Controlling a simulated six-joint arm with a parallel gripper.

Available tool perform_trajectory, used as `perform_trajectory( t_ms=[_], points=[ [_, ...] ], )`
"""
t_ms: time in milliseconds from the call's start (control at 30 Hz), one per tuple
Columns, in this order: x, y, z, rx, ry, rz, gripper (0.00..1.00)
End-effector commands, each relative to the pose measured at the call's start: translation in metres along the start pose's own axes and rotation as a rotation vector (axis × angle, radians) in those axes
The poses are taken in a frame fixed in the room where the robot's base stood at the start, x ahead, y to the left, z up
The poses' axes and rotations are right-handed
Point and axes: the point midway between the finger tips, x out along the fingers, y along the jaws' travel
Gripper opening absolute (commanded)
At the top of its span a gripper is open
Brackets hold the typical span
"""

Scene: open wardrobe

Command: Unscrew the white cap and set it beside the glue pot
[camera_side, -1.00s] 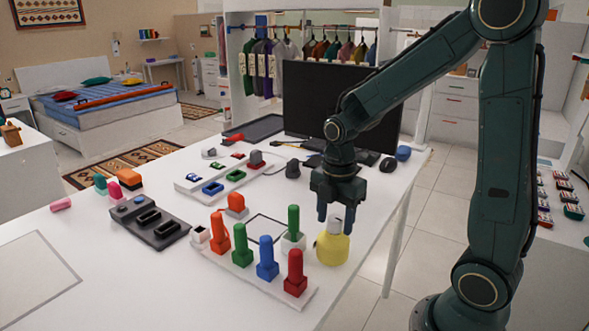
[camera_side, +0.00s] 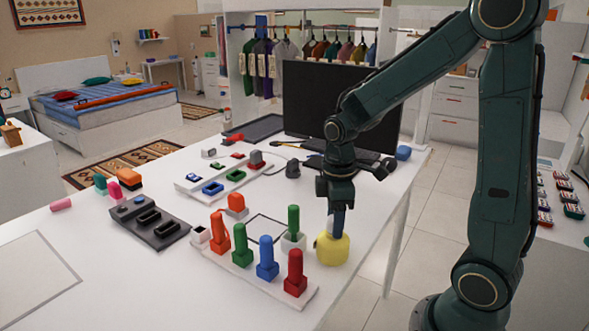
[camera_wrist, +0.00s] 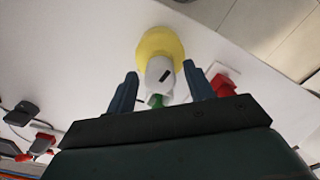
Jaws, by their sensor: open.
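The yellow glue pot (camera_side: 332,249) stands upright near the table's right edge. Its white cap (camera_wrist: 160,72) sits on top and carries a dark mark; in the side view it is mostly hidden behind my finger. My gripper (camera_wrist: 160,74) is open, with one blue finger on each side of the cap. The wrist view shows gaps between the fingers and the cap. In the side view my gripper (camera_side: 338,222) points down over the pot, with its fingertips at cap height.
A white rack with red (camera_side: 295,274), blue (camera_side: 266,260), green and orange pegs stands left of the pot. A dark tray (camera_side: 150,222) lies farther left. The monitor (camera_side: 310,105) stands behind. The front left of the table has free room.

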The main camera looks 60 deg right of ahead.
Motion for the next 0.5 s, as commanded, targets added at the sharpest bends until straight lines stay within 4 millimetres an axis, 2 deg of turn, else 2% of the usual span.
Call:
perform_trajectory(
  t_ms=[500],
  points=[
    [0.0000, 0.0000, 0.0000, 0.408, 0.000, 0.000, 0.53]
  ],
)
